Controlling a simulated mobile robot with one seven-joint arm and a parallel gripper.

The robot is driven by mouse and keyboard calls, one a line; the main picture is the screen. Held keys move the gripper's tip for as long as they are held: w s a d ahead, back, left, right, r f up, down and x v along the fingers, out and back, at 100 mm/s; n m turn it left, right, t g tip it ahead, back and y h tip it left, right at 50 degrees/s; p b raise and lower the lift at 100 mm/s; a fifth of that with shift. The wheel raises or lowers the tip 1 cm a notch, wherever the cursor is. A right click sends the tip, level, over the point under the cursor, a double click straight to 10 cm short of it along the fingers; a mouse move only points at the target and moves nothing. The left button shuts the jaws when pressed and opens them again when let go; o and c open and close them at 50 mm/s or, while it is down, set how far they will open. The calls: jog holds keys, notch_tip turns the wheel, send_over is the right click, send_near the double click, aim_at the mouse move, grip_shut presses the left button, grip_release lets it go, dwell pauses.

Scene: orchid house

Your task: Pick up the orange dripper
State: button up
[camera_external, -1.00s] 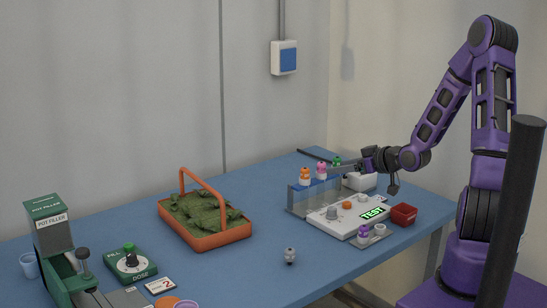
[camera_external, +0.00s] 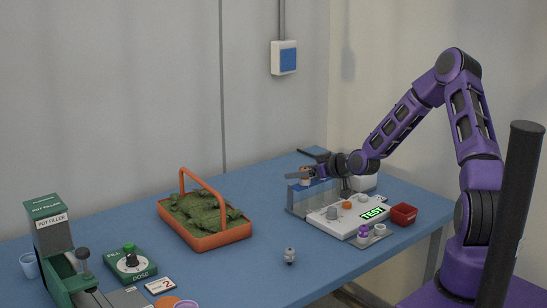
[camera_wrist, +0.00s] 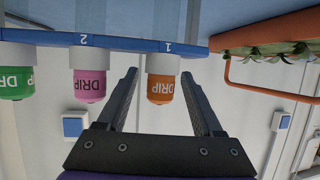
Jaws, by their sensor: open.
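The orange dripper (camera_wrist: 160,89) hangs upside down in the wrist view, by the mark 1 on the blue rack edge (camera_wrist: 125,42). My gripper (camera_wrist: 160,78) is open, with one finger on each side of the orange dripper, and grips nothing. In the external view my gripper (camera_external: 300,174) is at the rack (camera_external: 297,197) and covers most of the orange dripper. A pink dripper (camera_wrist: 89,86) is by the mark 2, and a green dripper (camera_wrist: 15,84) is further left in the wrist view.
A white tester (camera_external: 345,222) with a lit TEST display stands in front of the rack, with a red box (camera_external: 403,214) to its right. An orange basket of plants (camera_external: 208,241) stands to the left. A small grey-white item (camera_external: 290,256) stands alone on the blue table (camera_external: 245,275).

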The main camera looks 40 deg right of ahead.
jog(key=shift+w+a+f, duration=0.1)
jog(key=shift+w+f, duration=0.2)
jog(key=shift+w, duration=0.3)
grip_shut()
jog(key=shift+r, duration=0.1)
